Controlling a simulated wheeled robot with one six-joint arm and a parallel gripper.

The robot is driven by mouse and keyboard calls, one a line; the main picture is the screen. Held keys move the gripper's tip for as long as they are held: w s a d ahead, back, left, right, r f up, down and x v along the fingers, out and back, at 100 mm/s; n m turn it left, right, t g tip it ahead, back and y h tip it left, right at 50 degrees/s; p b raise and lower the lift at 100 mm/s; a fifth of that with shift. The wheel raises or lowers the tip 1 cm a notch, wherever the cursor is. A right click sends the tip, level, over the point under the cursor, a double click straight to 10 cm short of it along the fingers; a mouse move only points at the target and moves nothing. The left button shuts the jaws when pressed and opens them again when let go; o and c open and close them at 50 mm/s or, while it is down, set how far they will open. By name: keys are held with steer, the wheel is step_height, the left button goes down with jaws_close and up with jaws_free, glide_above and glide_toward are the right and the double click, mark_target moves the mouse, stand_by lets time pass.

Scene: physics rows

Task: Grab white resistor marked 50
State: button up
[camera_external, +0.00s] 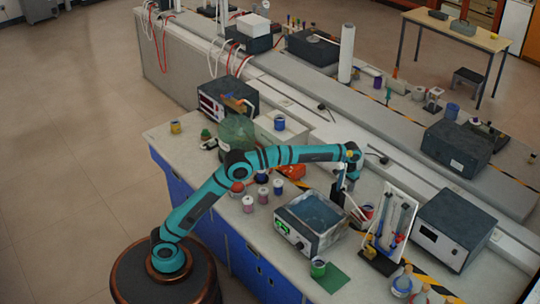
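No white resistor marked 50 can be made out in the external view; markings are too small to read. Small white-topped cylinders stand on the bench near my arm: one pinkish (248,204), one purple-banded (262,193) and one blue-banded (278,186). I cannot tell whether any is the resistor. My gripper (339,198) points down at the back right of an open water-filled box (298,235). The gripper is small and dark here, so its finger opening and anything between the fingers cannot be made out.
A white panel with tubes (397,216) stands just right of my gripper. A grey instrument box (452,228) is farther right. A green cup (318,267) sits on a green mat (338,280) at the front edge. A black instrument (228,98) stands at the back left.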

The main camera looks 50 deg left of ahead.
steer(key=c, duration=0.9)
steer(key=shift+c, duration=0.2)
